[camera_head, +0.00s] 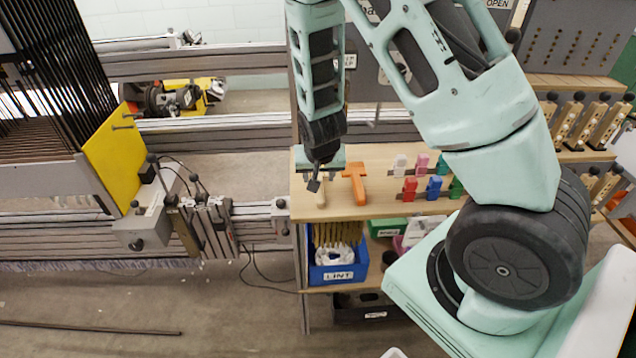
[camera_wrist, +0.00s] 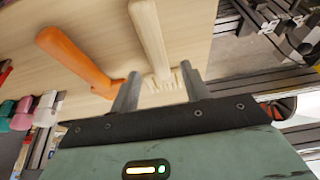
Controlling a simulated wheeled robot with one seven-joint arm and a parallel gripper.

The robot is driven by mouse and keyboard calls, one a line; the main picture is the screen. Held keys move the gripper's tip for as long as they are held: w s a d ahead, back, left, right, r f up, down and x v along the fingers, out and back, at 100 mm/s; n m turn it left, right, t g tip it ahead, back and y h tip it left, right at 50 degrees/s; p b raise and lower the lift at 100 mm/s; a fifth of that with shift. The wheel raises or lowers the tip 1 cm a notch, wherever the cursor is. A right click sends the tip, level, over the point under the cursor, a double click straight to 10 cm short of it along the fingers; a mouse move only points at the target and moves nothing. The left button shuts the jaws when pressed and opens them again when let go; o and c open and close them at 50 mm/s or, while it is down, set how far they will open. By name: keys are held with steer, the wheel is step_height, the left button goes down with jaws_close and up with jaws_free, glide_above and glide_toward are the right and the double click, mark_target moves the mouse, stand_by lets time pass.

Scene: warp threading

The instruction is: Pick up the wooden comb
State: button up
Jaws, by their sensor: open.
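The wooden comb (camera_head: 321,195) is pale, with a straight handle and short teeth, and lies on the light wooden shelf top (camera_head: 390,210). In the wrist view the comb (camera_wrist: 150,38) has its handle pointing away and its toothed head near my gripper. My gripper (camera_head: 318,178) is open above the comb. In the wrist view its two fingers (camera_wrist: 160,74) appear on either side of the comb's head, with gaps to both sides. I cannot tell whether the fingertips are level with the comb.
An orange T-shaped tool (camera_head: 356,184) lies close beside the comb, near one finger in the wrist view. Several coloured pieces (camera_head: 434,188) stand to the right. A blue LINT bin (camera_head: 338,268) sits below. The loom's yellow panel (camera_head: 114,155) is at left.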

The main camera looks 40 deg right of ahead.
steer(key=shift+x, duration=1.1)
steer(key=shift+f, duration=0.2)
jaws_close()
